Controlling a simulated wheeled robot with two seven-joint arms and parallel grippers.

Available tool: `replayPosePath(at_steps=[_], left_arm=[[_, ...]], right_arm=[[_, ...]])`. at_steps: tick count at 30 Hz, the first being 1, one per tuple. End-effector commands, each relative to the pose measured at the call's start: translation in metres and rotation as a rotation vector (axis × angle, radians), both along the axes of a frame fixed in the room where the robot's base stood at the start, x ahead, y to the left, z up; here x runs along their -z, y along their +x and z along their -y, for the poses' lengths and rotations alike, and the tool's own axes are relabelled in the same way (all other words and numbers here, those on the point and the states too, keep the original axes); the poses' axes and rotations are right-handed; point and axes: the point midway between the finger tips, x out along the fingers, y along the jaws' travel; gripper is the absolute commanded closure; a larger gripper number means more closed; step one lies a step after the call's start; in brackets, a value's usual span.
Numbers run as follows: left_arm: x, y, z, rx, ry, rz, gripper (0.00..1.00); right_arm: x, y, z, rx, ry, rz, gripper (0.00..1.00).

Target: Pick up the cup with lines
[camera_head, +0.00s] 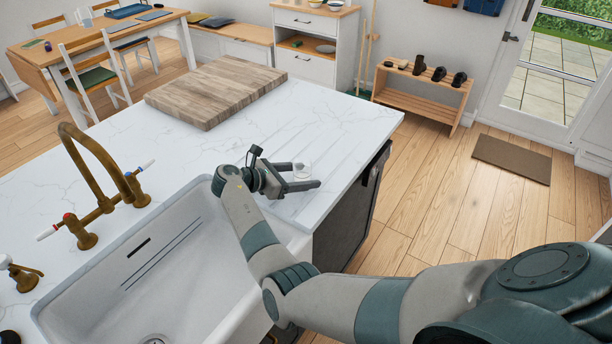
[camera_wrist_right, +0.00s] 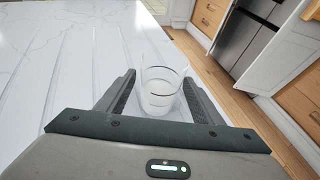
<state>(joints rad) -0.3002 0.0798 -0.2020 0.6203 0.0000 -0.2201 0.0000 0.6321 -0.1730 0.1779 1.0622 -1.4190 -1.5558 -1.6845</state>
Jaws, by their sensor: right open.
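The cup with lines (camera_wrist_right: 161,88) is a clear glass with thin dark rings around it. It stands upright on the white marble counter (camera_head: 340,120). In the head view the cup (camera_head: 302,170) is small and pale, close to my right gripper's fingers. My right gripper (camera_head: 302,176) is open, low over the counter near its right end. In the right wrist view the cup stands between the two fingers of the gripper (camera_wrist_right: 160,95), with visible gaps on both sides. My left gripper is not in view.
A white sink (camera_head: 175,260) with a brass faucet (camera_head: 100,190) lies left of my right arm. A wooden cutting board (camera_head: 216,92) lies farther back on the counter. The counter's right edge is close to the cup, with wooden floor (camera_head: 440,185) beyond.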

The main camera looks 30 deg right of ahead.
Motion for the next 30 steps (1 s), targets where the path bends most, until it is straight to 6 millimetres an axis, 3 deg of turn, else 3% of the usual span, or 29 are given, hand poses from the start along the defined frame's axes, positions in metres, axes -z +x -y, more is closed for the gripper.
replayPosePath(at_steps=[9, 11, 15, 20, 30], left_arm=[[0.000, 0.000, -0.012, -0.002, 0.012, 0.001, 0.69], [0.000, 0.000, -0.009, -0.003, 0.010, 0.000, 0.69], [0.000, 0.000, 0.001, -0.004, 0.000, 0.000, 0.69], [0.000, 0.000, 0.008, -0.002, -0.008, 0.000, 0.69], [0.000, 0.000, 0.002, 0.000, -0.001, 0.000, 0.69]], right_arm=[[0.000, 0.000, 0.000, 0.000, 0.000, 0.000, 0.39], [0.000, 0.000, 0.000, 0.000, 0.000, 0.000, 0.51], [0.000, 0.000, 0.000, 0.000, 0.000, 0.000, 0.84], [0.000, 0.000, 0.000, 0.000, -0.001, 0.000, 0.85], [-0.002, 0.000, 0.000, 0.000, -0.001, 0.001, 0.85]])
